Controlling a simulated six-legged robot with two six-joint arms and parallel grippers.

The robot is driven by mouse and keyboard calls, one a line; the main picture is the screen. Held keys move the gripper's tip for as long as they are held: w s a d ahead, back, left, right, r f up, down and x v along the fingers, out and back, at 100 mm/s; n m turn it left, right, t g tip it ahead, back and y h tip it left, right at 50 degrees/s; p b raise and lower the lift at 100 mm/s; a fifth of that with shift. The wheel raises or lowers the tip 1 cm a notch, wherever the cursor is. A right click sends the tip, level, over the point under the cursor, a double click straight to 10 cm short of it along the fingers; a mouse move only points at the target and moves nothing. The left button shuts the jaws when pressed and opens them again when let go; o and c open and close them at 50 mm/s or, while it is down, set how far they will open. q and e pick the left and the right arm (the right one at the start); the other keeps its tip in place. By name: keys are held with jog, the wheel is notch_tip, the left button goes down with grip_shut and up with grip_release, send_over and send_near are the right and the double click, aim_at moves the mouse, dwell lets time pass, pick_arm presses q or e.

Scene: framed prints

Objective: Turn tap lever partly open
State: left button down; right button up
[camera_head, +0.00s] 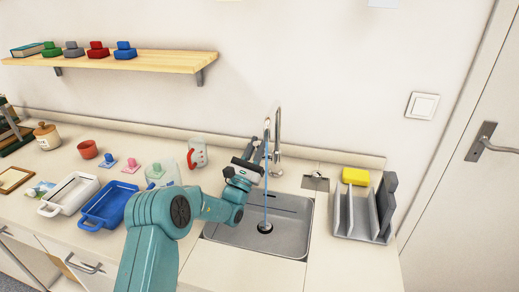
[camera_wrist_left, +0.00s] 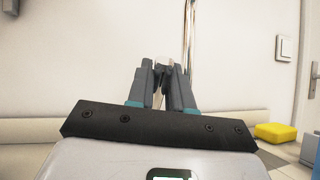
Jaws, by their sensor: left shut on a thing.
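The chrome tap (camera_head: 278,135) stands behind the sink (camera_head: 290,243), its spout curving forward over the basin. A thin blue stream of water (camera_head: 266,195) falls from the spout to the drain. My left gripper (camera_head: 260,152) is at the tap's left side, its fingers beside the tap body. In the left wrist view the left gripper's fingers (camera_wrist_left: 165,82) are close together, shut on the tap lever, which is mostly hidden between them. The tap's upright (camera_wrist_left: 188,40) rises just behind the fingers. My right gripper is not in view.
A grey rack (camera_head: 360,215) with a yellow sponge (camera_head: 355,176) stands right of the sink. A red-and-white mug (camera_head: 197,153) is left of the tap. A blue tray (camera_head: 108,205), a white tray (camera_head: 70,193) and a red cup (camera_head: 88,149) stand farther left. A shelf (camera_head: 130,61) hangs above.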

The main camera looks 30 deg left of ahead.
pick_arm(q)
jog(key=shift+f, duration=0.1)
jog(key=c, duration=1.2)
grip_release()
notch_tip(320, 180, up, 20)
